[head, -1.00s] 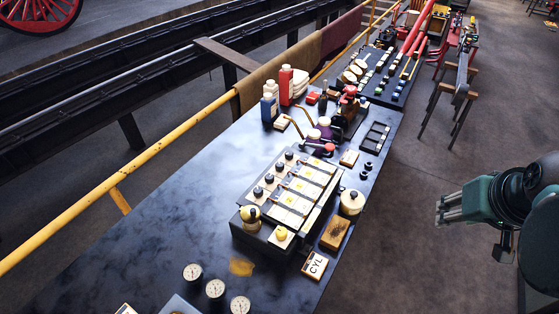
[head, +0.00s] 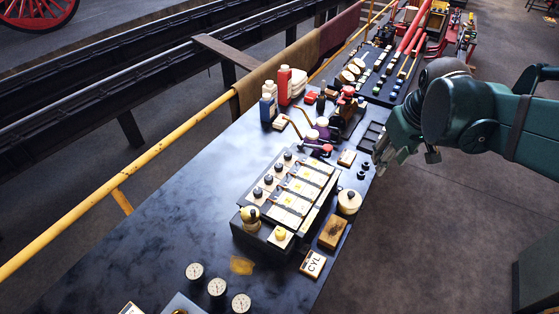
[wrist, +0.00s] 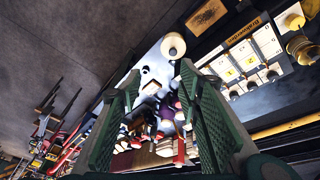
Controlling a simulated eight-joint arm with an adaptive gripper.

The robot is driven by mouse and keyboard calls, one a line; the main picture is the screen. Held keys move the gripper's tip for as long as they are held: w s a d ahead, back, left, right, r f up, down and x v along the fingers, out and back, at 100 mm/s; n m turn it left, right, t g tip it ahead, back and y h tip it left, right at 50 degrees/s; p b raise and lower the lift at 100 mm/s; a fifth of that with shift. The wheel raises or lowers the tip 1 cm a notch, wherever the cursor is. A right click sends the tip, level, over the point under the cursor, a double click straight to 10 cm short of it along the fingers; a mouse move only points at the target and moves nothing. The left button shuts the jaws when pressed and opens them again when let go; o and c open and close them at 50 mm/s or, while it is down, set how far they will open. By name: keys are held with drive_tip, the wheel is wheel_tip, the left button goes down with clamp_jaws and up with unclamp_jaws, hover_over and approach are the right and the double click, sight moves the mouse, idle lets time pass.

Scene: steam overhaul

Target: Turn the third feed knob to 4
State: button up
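The feed box (head: 287,195) stands on the dark bench, with a row of several black feed knobs (head: 268,179) along its left side and pale plates beside them. I cannot read the knob settings. The box also shows at the upper right of the wrist view (wrist: 252,55), with dark knobs (wrist: 272,75) along its lower edge. My gripper (head: 380,160) is over the right edge of the bench, beyond and to the right of the box, apart from the knobs. In the wrist view its two green ribbed fingers (wrist: 158,105) are spread with nothing held between them.
A round cream-lidded pot (head: 348,202), a brown brush block (head: 333,233) and a CYL card (head: 313,264) line the box's right side. Bottles (head: 284,84) stand behind it. Gauges (head: 217,287) lie in front. Bare bench (head: 150,235) is at the left.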

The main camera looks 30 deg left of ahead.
drive_tip(key=w+a+f+n+g+p, duration=0.1)
drive_tip(key=w+a+f+n, duration=0.1)
drive_tip(key=a, duration=0.7)
drive_tip(key=w+a+f+n+g+p, duration=0.1)
drive_tip(key=w+a+f+n+p, duration=0.1)
drive_tip(key=a, duration=0.6)
drive_tip(key=n+g+h+p, duration=0.1)
drive_tip(key=n+p, duration=0.1)
drive_tip(key=n, duration=0.2)
approach(278, 165)
drive_tip(key=shift+w+d+f, duration=0.15)
drive_tip(key=shift+d+f, duration=0.05)
drive_tip(key=shift+f, duration=0.15)
drive_tip(key=shift+a+f, duration=0.2)
drive_tip(key=shift+a, duration=0.05)
drive_tip(key=shift+f, duration=0.1)
drive_tip(key=shift+f, duration=3.8)
drive_tip(key=c, duration=0.9)
